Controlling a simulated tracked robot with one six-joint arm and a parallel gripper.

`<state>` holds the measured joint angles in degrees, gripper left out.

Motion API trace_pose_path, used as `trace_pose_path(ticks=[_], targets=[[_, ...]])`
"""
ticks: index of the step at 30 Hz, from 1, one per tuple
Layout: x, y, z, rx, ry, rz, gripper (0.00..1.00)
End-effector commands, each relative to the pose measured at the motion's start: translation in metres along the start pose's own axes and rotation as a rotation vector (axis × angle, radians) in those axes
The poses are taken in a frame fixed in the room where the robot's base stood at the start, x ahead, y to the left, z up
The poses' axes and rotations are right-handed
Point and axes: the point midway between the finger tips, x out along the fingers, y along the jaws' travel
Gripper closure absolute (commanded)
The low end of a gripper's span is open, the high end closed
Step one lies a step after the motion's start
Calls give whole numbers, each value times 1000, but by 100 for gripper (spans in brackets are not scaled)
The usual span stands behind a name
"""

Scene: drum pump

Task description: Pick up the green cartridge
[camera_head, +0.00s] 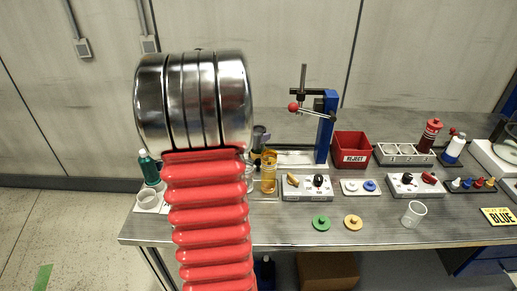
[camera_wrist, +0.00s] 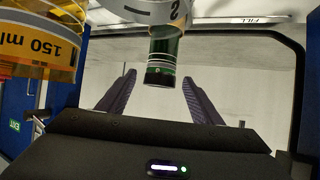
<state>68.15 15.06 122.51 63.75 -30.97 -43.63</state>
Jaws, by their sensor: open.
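The green cartridge (camera_wrist: 163,52) shows in the wrist view as a dark green see-through cylinder with a black banded end. Its other end meets a pale ring marked "2". My gripper (camera_wrist: 159,79) is open, with its two dark fingers apart on either side of the cartridge's black end in the picture. I see no finger touching it, and cannot tell how far away it is. An amber cylinder marked 150 ml (camera_wrist: 42,42) is close on the left in the wrist view.
In the head view, a teal bottle (camera_head: 149,168) and a white cup (camera_head: 148,200) stand at the table's left end. The amber cylinder (camera_head: 268,172) stands right of my arm. A blue press (camera_head: 326,127) and red reject bin (camera_head: 351,146) are behind.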

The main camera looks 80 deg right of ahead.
Motion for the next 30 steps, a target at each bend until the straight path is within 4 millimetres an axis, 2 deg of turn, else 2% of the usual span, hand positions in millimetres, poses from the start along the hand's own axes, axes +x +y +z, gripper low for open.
trace_pose_path(ticks=[6, 22, 30], targets=[[14, 0, 0, 1, 0, 0, 40], [14, 0, 0, 1, 0, 0, 40], [14, 0, 0, 1, 0, 0, 59]])
